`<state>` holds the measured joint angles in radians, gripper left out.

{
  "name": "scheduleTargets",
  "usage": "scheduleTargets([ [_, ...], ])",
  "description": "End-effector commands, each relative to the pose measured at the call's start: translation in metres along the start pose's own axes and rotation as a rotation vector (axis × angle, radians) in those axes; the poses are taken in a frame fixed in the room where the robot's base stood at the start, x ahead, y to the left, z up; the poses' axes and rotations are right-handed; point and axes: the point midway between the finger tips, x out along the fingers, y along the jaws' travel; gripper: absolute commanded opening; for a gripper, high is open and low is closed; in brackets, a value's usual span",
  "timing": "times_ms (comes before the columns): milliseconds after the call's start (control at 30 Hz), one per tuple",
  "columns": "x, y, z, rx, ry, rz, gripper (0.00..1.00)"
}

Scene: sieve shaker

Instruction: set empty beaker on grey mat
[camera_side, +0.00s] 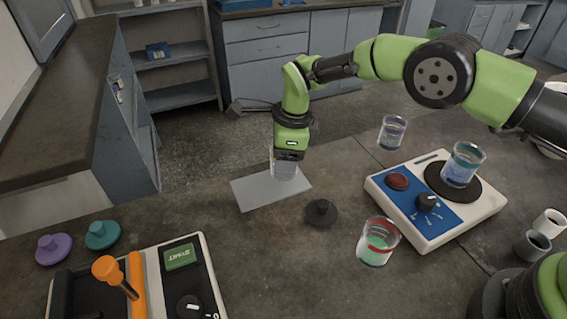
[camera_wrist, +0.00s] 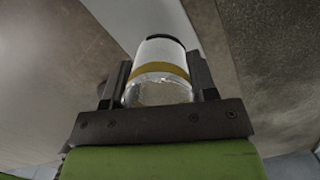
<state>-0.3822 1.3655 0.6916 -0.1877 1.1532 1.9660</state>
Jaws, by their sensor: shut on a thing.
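My gripper (camera_side: 286,160) points down over the grey mat (camera_side: 248,194) in the side view. It is shut on a clear beaker (camera_side: 283,172), which looks empty and upright over the back right part of the mat. I cannot tell whether the beaker's base touches the mat or hangs just above it. In the wrist view the beaker (camera_wrist: 160,88) sits between the two dark fingers, with a white band, a gold band and a dark edge at its far end.
A black knobbed lid (camera_side: 321,213) lies just right of the mat. A red-rimmed beaker with green liquid (camera_side: 377,246), a purple-rimmed beaker (camera_side: 391,134) and a hotplate (camera_side: 440,228) bearing a blue beaker (camera_side: 462,166) stand right. A shaker (camera_side: 215,285), purple lid (camera_side: 53,249) and teal lid (camera_side: 102,235) are front left.

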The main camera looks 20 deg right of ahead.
Motion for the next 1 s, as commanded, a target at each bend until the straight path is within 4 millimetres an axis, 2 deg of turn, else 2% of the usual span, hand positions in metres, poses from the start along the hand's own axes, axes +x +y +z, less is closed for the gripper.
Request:
scheduleTargets([
  [33,0.008,0.001,-0.002,0.001,0.002,0.002,0.25],
  [133,0.016,0.000,-0.002,0.001,0.000,0.001,0.25],
  [500,0.020,0.000,-0.003,0.000,-0.001,0.000,0.25],
  [533,0.019,0.000,-0.003,0.000,-0.001,0.000,0.57],
  [600,0.019,0.000,-0.003,0.000,-0.001,0.000,0.73],
  [633,0.019,0.000,-0.003,0.000,-0.001,0.000,0.78],
  [867,0.019,0.000,-0.003,0.000,-0.001,0.000,0.78],
  [1000,0.012,0.000,-0.002,0.000,-0.001,0.000,0.78],
])
